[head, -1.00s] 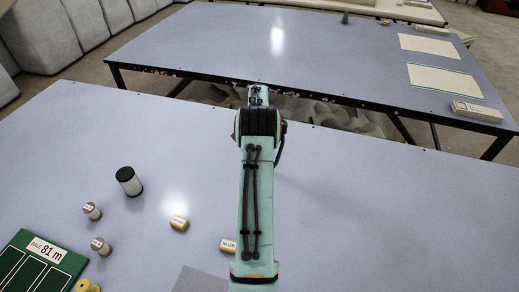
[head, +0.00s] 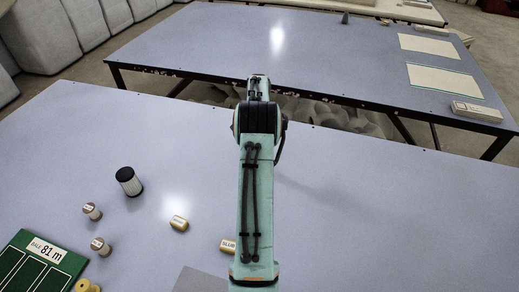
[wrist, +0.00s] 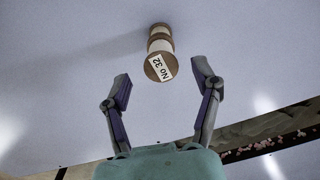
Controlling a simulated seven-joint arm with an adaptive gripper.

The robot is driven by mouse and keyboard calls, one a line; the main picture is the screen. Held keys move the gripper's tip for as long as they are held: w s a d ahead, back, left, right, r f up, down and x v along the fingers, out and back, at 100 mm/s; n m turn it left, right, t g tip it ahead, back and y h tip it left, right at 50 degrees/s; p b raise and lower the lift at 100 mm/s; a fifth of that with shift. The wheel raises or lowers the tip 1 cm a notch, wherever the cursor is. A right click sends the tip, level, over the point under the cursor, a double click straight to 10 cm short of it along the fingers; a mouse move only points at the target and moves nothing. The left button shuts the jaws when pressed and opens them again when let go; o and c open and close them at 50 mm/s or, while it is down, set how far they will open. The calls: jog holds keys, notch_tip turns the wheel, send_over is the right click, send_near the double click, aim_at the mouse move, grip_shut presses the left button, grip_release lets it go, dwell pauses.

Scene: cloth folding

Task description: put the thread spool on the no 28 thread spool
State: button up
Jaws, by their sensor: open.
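In the wrist view a thread spool (wrist: 160,46) with brown ends and a pale middle stands on the table, its end label reading No 32. My gripper (wrist: 162,73) is open, with one finger on each side of the spool's labelled end, apart from it. In the head view my arm hides both my gripper and this spool. Two brown spools stand on the left of the table in the head view, one farther (head: 92,211) and one nearer (head: 101,246). Their labels are too small to read, so I cannot tell which is no 28.
A black-and-white cylinder (head: 129,181) stands behind the brown spools. A green board (head: 32,268) sits at the front left. The table (head: 390,225) right of my arm is clear.

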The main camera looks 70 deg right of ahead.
notch_tip(320, 180, up, 9)
dwell(0.3)
jog(key=w+a+r+n, duration=0.3)
jog(key=w+a, duration=0.2)
jog(key=a, duration=0.4)
jog(key=w+a+r+n, duration=0.3)
jog(key=w+a+n, duration=0.1)
jog(key=a, duration=0.5)
jog(key=w+a+r+n, duration=0.3)
jog(key=w+a, duration=0.2)
jog(key=a, duration=0.4)
jog(key=s+a+f+n, duration=0.2)
jog(key=s+a+n, duration=0.3)
jog(key=a, duration=0.7)
jog(key=s+a+f+n, duration=0.2)
jog(key=s+a+n, duration=0.4)
jog(key=s+a, duration=0.4)
jog(key=shift+s+a+y, duration=0.2)
jog(key=shift+a+y, duration=0.2)
jog(key=shift+a, duration=0.55)
jog(key=shift+f, duration=0.1)
